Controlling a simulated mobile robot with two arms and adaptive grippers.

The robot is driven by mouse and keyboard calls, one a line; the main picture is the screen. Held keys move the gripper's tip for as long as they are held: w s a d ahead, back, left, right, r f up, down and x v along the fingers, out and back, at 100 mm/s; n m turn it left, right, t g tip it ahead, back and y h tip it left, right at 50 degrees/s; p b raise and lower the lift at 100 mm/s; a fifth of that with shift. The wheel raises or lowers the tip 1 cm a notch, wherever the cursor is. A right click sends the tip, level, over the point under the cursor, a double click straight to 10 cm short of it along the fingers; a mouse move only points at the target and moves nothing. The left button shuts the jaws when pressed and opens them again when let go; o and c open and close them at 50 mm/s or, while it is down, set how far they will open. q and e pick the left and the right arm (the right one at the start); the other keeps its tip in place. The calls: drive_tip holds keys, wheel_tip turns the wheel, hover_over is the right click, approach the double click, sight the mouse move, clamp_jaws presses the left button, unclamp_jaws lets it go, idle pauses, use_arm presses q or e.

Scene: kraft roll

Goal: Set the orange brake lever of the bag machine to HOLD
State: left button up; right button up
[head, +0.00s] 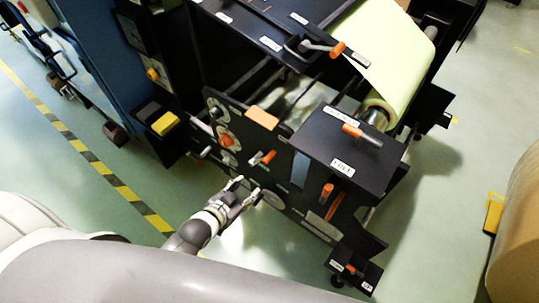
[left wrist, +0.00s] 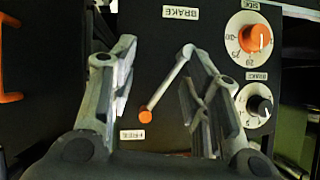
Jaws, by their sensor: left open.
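The brake lever is a silver arm with an orange knob (left wrist: 145,116) on a black panel, under a label reading BRAKE. In the left wrist view the arm slants from its pivot at upper right down to the knob at lower left. In the head view the lever (head: 268,156) stands out from the front panel. My left gripper (head: 240,187) is open in front of that panel. In the left wrist view its fingers (left wrist: 160,95) frame the lever, with no contact visible. My right gripper is out of view.
An orange dial (left wrist: 256,38) and a smaller black dial (left wrist: 258,104) sit beside the lever. An orange handle (left wrist: 8,70) is on the other side. Another orange lever (head: 327,190) is farther right on the machine. A pale yellow roll (head: 385,50) lies behind.

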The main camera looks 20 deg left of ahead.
use_arm(q)
drive_tip(key=t, duration=0.2)
approach(265, 160)
drive_tip(key=w+f, duration=0.2)
drive_tip(key=r+h, duration=0.1)
drive_tip(key=shift+m, duration=0.3)
drive_tip(key=b+x, duration=0.1)
drive_tip(key=x, duration=0.8)
drive_tip(key=shift+w, duration=0.25)
drive_tip(key=shift+w+d+f, duration=0.1)
drive_tip(key=shift+w+f, duration=0.15)
drive_tip(key=shift+w, duration=0.25)
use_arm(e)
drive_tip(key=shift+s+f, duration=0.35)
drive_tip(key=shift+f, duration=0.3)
use_arm(q)
drive_tip(key=shift+c, duration=0.3)
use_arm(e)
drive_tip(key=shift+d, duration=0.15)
use_arm(q)
clamp_jaws()
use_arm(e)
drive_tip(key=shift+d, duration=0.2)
